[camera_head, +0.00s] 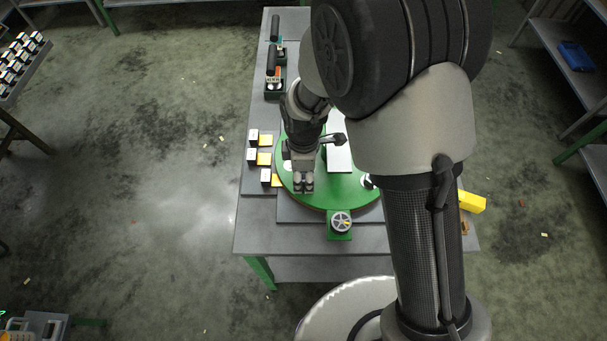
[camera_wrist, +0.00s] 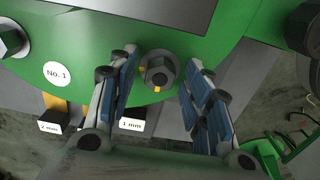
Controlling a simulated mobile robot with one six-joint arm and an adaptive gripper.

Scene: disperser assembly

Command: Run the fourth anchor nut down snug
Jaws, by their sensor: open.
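In the wrist view a grey hex nut (camera_wrist: 160,74) sits on a stud on the round green base (camera_wrist: 215,50), with a small yellow mark by its lower edge. My gripper (camera_wrist: 162,62) is open, its blue-padded fingers to the left and right of this nut with a gap on each side. How far the fingertips are above the base is hard to tell. In the head view my gripper (camera_head: 304,190) points down over the front left of the green base (camera_head: 325,199); it hides the nut there. Another large nut (camera_wrist: 10,40) shows at the wrist view's left edge.
A "No. 1" label (camera_wrist: 57,74) is on the base. Blocks marked 2 mm (camera_wrist: 50,127) and 1 mm (camera_wrist: 131,124) lie beside it. A handwheel (camera_head: 341,222) stands at the front; a yellow object (camera_head: 472,202) lies right. My arm hides much of the table's right side.

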